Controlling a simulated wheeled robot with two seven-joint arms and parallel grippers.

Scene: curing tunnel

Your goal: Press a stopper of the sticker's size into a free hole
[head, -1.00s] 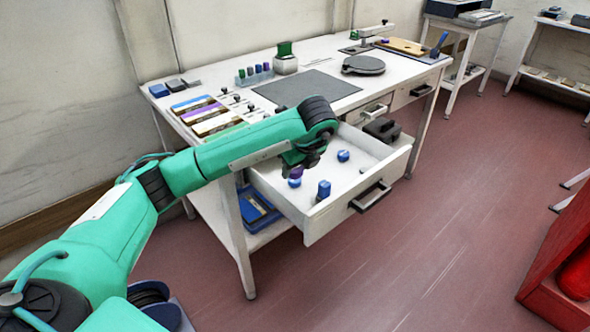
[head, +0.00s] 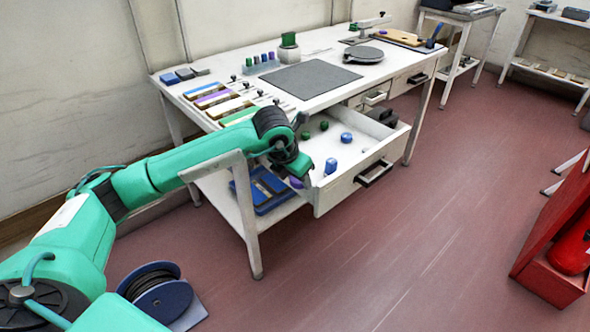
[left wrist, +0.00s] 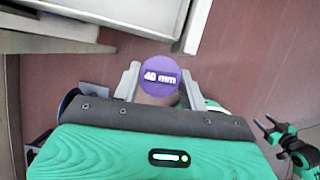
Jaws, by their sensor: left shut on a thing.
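My left gripper (head: 298,172) is shut on a round purple stopper (left wrist: 159,76) whose top reads "40 mm". The stopper shows small and partly hidden in the head view (head: 296,182), by the left side of the open drawer (head: 350,183). In the left wrist view it sits between the two grey fingers, with floor behind it. Two blue stoppers (head: 331,165) (head: 346,138) and two green ones (head: 305,135) (head: 324,125) are in the drawer. A small teal arm end with dark prongs, seemingly my right gripper (left wrist: 266,124), shows in the left wrist view. I cannot make out a sticker or a free hole.
The white bench holds a rack of small coloured stoppers (head: 262,66), a grey mat (head: 310,78), a round dark plate (head: 363,55) and striped boxes (head: 215,99). A blue case (head: 265,192) lies on the lower shelf. A cable reel (head: 158,296) stands on the floor.

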